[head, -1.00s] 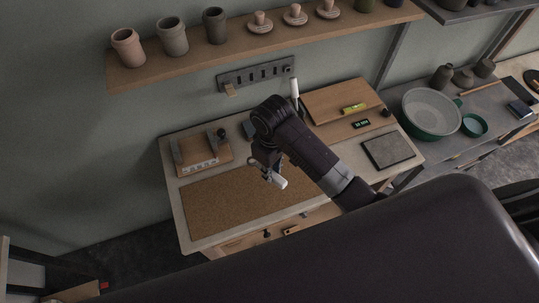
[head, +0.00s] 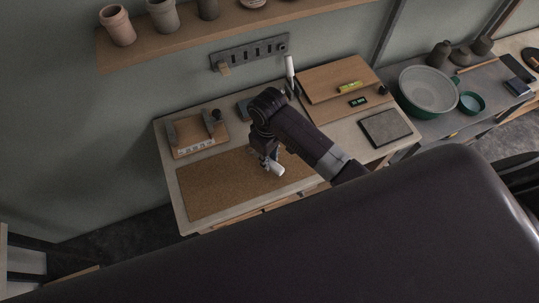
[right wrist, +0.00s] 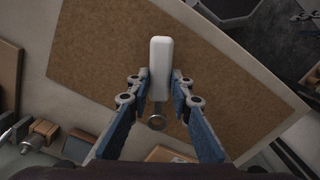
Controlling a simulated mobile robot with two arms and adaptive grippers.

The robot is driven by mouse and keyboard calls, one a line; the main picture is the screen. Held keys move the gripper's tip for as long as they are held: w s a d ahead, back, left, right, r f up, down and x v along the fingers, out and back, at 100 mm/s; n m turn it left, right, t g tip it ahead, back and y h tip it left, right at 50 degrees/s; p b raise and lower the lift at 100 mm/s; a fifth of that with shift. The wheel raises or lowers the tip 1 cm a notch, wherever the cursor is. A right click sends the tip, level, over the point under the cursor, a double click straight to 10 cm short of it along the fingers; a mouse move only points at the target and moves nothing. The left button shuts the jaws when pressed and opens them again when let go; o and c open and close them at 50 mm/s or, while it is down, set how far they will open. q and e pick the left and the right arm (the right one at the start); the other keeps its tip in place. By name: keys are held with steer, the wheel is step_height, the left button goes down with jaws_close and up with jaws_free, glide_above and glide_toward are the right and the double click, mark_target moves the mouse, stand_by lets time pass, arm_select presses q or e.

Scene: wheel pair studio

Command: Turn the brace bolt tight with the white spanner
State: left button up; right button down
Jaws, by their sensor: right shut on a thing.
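The white spanner (head: 276,169) is in my right gripper (head: 268,160), over the right part of the cork mat (head: 215,192). In the right wrist view, its white handle (right wrist: 161,66) lies between the two blue-grey fingers of the gripper (right wrist: 159,92). The spanner's metal ring end (right wrist: 157,122) points toward the bottom of that view. I cannot tell its height over the mat. I cannot make out the brace bolt for certain. A wooden fixture (head: 197,146) with dark uprights and a pale strip stands at the bench's back left. My left gripper is out of view.
A white cylinder (head: 290,66) stands behind my right arm. A grey slab (head: 386,127) lies at the bench's right. A shelf (head: 140,58) runs above. The left of the mat is clear.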

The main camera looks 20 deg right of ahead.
steer(key=shift+f, duration=0.35)
steer(key=shift+f, duration=0.15)
steer(key=shift+f+b, duration=0.5)
steer(key=shift+f, duration=0.45)
steer(key=c, duration=1.7)
jaws_free()
steer(key=shift+o, duration=0.2)
